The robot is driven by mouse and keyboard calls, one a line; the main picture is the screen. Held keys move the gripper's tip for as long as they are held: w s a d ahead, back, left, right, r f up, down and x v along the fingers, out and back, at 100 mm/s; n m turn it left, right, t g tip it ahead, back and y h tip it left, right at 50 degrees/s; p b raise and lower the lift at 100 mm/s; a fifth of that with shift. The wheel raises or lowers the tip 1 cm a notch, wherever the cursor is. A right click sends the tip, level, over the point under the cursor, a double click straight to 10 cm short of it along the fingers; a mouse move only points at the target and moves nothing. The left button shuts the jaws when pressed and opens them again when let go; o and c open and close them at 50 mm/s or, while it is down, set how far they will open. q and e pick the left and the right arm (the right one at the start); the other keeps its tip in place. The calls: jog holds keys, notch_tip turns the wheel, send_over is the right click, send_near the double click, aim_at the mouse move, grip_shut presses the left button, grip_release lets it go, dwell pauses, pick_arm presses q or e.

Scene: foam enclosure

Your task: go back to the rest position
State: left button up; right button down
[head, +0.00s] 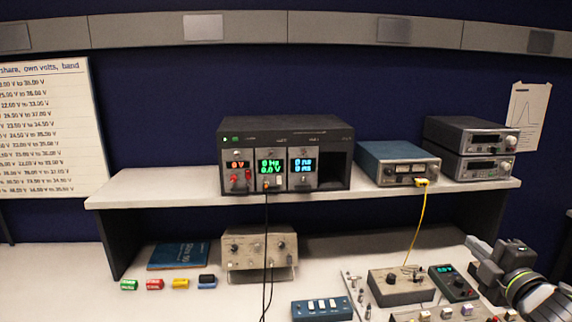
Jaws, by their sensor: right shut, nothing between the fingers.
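My right gripper (482,258) is at the lower right of the head view, with my arm coming in from the right edge. It is shut and holds nothing. It is above the right end of the bench, beside a handheld meter with a green display (454,283). I cannot tell how high above the bench it is. My left gripper and arm are not in view.
A white shelf (140,188) carries a black instrument rack (285,131), a blue-grey unit (398,152) and two stacked instruments. On the bench are a beige box (258,250), several coloured small parts, a blue switch box (322,309) and a grey box with a yellow cable (400,288).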

jog(key=s+a+f+m+g+h, duration=0.1)
jog(key=s+f+m+g, duration=0.3)
jog(key=f, duration=0.6)
jog(key=s+a+f+m+g+h, duration=0.1)
jog(key=s+a+f+m+g, duration=0.1)
jog(key=s+f+m, duration=0.6)
jog(key=s+a+f+m+g, duration=0.35)
jog(key=s+f, duration=0.35)
jog(key=s, duration=0.3)
jog(key=s+a+f+m+g, duration=0.3)
jog(key=s+f+g, duration=0.2)
jog(key=s+f, duration=0.4)
notch_tip(320, 180, down, 23)
jog(key=s+d, duration=0.1)
jog(key=d, duration=0.1)
jog(key=s+a+f+g, duration=0.1)
jog(key=s+f+g, duration=0.1)
jog(key=s+f, duration=1.3)
jog(key=shift+a+f+b, duration=0.2)
jog(key=shift+f+b, duration=0.25)
jog(key=shift+f, duration=0.15)
jog(key=shift+n, duration=0.25)
